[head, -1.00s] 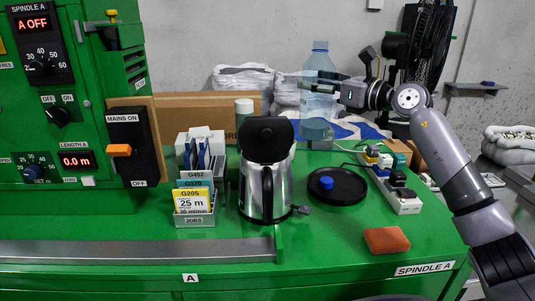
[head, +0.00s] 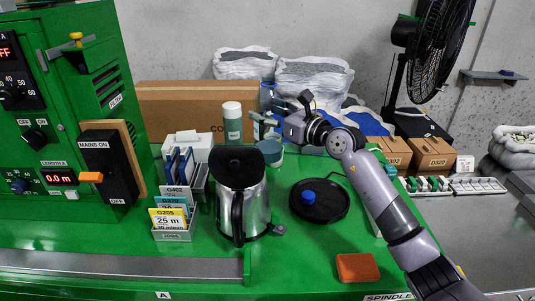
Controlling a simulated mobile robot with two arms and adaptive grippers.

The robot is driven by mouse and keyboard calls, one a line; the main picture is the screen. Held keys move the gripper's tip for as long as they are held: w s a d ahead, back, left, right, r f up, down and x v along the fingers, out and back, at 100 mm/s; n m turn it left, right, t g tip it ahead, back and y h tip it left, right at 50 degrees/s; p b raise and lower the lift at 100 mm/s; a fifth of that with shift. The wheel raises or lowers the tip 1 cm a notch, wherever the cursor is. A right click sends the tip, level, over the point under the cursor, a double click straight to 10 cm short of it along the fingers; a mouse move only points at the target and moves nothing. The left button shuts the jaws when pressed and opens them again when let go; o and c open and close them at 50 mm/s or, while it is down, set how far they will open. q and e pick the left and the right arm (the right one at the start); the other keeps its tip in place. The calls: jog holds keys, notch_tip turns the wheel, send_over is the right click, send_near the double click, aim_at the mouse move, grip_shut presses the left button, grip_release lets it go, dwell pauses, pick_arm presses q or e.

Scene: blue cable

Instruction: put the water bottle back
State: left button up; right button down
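The water bottle (head: 267,97) is clear blue and upright, behind the kettle (head: 242,197) and beside the grey-green flask (head: 232,124). My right gripper (head: 264,124) crosses the bottle's middle with its fingers around it and appears shut on it; the fingers hide part of the bottle. A blue cap (head: 309,197) lies on the round black tray (head: 330,211). My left gripper is not in view.
The green bench (head: 295,262) holds a card tray (head: 173,235) left of the kettle and an orange block (head: 357,267) at the front. A cardboard box (head: 190,108) and white bags (head: 312,80) are behind. Small boxes (head: 433,155) and a fan (head: 438,50) stand at right.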

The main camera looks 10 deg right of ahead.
aim_at(269, 150)
notch_tip(269, 150, down, 8)
jog(key=shift+d+r, duration=0.15)
jog(key=shift+r, duration=0.1)
jog(key=shift+f, duration=0.2)
notch_tip(269, 150, down, 4)
jog(key=shift+r+b, duration=0.2)
jog(key=shift+b, duration=0.4)
jog(key=shift+f, duration=0.35)
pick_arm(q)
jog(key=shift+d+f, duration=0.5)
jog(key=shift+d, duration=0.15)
pick_arm(e)
jog(key=shift+w, duration=0.1)
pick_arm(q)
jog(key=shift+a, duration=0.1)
pick_arm(e)
jog(key=shift+f, duration=0.1)
